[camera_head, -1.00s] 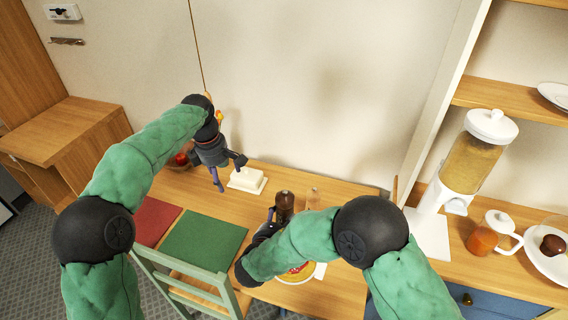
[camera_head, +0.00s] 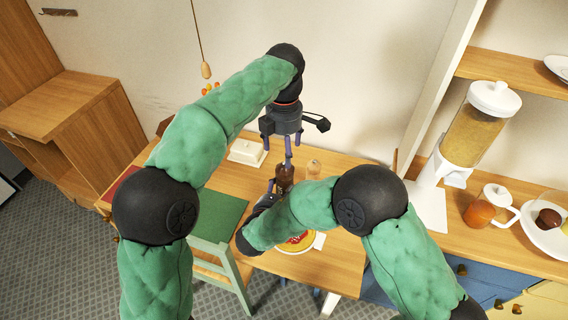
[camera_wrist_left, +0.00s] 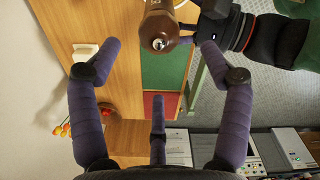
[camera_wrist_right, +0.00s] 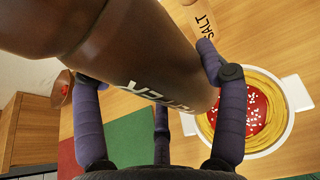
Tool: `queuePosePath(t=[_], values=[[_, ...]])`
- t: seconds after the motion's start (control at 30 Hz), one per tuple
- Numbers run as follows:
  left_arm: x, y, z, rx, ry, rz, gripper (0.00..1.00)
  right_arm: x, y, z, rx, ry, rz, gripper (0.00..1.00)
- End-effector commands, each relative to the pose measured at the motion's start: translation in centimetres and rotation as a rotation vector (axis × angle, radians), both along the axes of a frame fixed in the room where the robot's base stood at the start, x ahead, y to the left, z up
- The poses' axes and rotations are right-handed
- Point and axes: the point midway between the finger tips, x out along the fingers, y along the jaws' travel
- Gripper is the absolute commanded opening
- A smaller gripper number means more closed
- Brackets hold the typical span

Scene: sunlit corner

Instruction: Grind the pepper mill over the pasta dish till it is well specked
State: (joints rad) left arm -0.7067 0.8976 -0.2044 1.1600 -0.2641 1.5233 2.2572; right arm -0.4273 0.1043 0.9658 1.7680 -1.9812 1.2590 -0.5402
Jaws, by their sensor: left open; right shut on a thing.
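The brown pepper mill (camera_head: 285,174) stands upright over the table, and its lettered body fills much of the right wrist view (camera_wrist_right: 130,50). My right gripper (camera_wrist_right: 146,64) is shut around its body. My left gripper (camera_head: 282,146) is open just above the mill's top. In the left wrist view the mill's knob (camera_wrist_left: 158,28) lies between the spread fingers, apart from them. The pasta dish (camera_wrist_right: 291,92) is a white handled bowl of yellow pasta with red sauce and white bits. It sits on the table beside the mill, and my right arm partly covers it in the head view (camera_head: 296,241).
A salt mill (camera_wrist_right: 203,20) stands behind the pasta dish. A white butter dish (camera_head: 246,152) is at the table's back left. A green placemat (camera_head: 215,222) lies left, near a chair. A shelf with a dispenser (camera_head: 475,125) and a jug (camera_head: 488,210) is at the right.

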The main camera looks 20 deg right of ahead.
Motion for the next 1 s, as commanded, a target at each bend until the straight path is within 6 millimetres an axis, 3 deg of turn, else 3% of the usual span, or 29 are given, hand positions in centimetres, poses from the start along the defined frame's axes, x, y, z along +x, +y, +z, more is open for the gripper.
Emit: queuePosePath(t=[0.4,0.6,0.9,1.0], values=[[0.0,0.1,-6.5,0.001,0.001,0.0,0.79,0.0,0.0,0.1,0.0,-0.002,0.0,0.29],[0.0,0.0,-7.7,0.0,0.0,-0.001,0.79,0.0,0.0,0.1,0.0,-0.002,0.0,0.29],[0.0,0.0,-7.9,0.0,0.0,0.0,0.79,0.0,0.0,0.1,0.0,-0.002,0.0,0.29],[0.0,0.0,-7.9,0.0,0.0,0.0,0.53,0.0,0.0,0.1,0.0,-0.002,0.0,0.29]])
